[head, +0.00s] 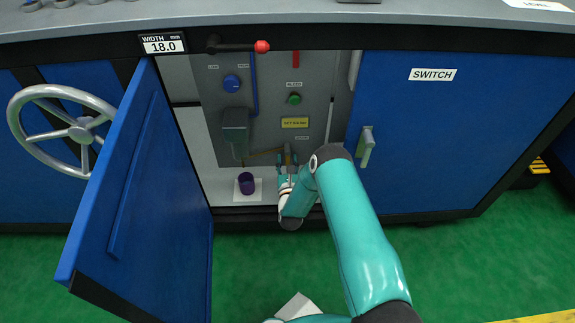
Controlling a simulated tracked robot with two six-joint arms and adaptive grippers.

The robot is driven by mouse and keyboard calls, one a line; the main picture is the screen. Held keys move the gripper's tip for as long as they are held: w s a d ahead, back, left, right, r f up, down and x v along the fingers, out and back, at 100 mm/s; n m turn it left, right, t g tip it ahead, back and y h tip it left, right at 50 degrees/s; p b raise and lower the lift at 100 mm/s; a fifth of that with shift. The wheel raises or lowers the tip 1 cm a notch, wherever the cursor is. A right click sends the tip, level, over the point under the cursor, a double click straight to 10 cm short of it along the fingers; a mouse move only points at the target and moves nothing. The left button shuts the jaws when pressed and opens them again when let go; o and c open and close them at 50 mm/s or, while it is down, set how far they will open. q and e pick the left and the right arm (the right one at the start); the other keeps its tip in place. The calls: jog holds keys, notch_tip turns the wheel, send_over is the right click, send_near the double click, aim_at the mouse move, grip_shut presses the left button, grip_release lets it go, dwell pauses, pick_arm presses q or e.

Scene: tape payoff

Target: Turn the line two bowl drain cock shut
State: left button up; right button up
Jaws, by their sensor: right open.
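Inside the open cabinet, a dark grey bowl (235,126) hangs on the grey back panel. A thin brass-coloured pipe (262,154) runs from near its lower end to the right, towards my right gripper (287,160). My right gripper is open, with its fingers pointing up at the right end of this pipe. A small brownish upright piece shows between or just behind the fingers; I cannot tell whether they touch it. It may be the drain cock's handle, but its turn position is not clear. My left gripper is not in view.
A purple cup (246,183) stands on a white sheet (240,196) below the bowl. The blue door (140,190) stands open at the left. The panel carries a blue knob (231,83), a green knob (294,99) and a yellow label (295,123). A red-tipped lever (240,46) crosses above.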

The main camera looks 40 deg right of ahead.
jog(key=v, duration=1.2)
